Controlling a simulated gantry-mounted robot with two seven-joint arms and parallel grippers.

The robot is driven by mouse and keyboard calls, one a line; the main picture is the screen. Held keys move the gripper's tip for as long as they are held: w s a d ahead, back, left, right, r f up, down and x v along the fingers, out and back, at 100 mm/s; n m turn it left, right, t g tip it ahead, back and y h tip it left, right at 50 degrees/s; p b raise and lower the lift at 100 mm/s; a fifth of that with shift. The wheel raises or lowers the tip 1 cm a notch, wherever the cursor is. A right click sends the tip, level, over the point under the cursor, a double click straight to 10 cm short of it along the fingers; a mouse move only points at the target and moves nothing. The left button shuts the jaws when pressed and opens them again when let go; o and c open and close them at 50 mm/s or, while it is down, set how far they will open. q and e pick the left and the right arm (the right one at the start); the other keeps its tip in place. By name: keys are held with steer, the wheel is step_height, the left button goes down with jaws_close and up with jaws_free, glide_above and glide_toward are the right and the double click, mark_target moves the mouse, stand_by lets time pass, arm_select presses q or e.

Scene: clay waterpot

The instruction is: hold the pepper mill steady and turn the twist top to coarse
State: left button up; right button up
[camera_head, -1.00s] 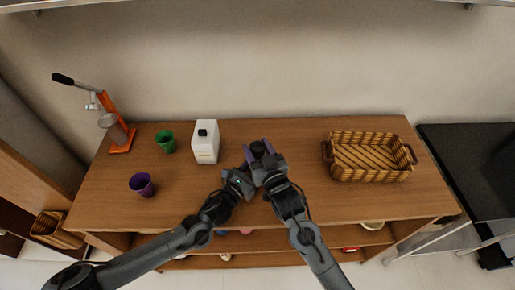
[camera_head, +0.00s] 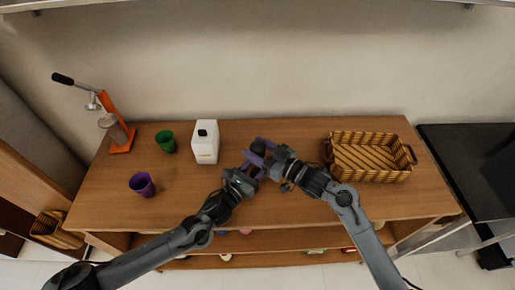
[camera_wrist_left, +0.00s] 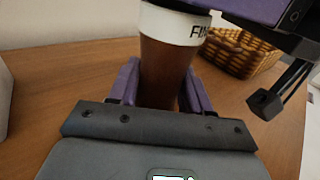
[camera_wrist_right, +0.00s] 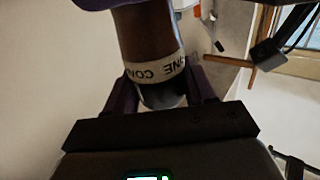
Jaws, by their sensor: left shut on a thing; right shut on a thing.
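The pepper mill stands upright near the middle of the wooden table, its dark twist top (camera_head: 258,148) showing between my grippers. In the left wrist view its brown body (camera_wrist_left: 163,70) is between the purple fingers of my left gripper (camera_head: 253,164), which is shut on it. A white band (camera_wrist_left: 168,26) with partly hidden lettering circles the mill above that grip. My right gripper (camera_head: 267,151) is shut on the twist top from the right. In the right wrist view the mill appears inverted, with the lettered band (camera_wrist_right: 156,69) beside the fingers. The lower mill is hidden in the head view.
A white canister (camera_head: 205,145), a green cup (camera_head: 165,142), a purple cup (camera_head: 141,185) and an orange lever press (camera_head: 118,125) stand to the left. A woven basket (camera_head: 370,158) is at the right. The table (camera_head: 300,135) behind the mill is clear.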

steer(key=o, duration=0.9)
steer(key=shift+o, duration=0.2)
steer(key=v, duration=1.2)
arm_select(q)
steer(key=o, duration=1.3)
steer(key=shift+c, duration=0.2)
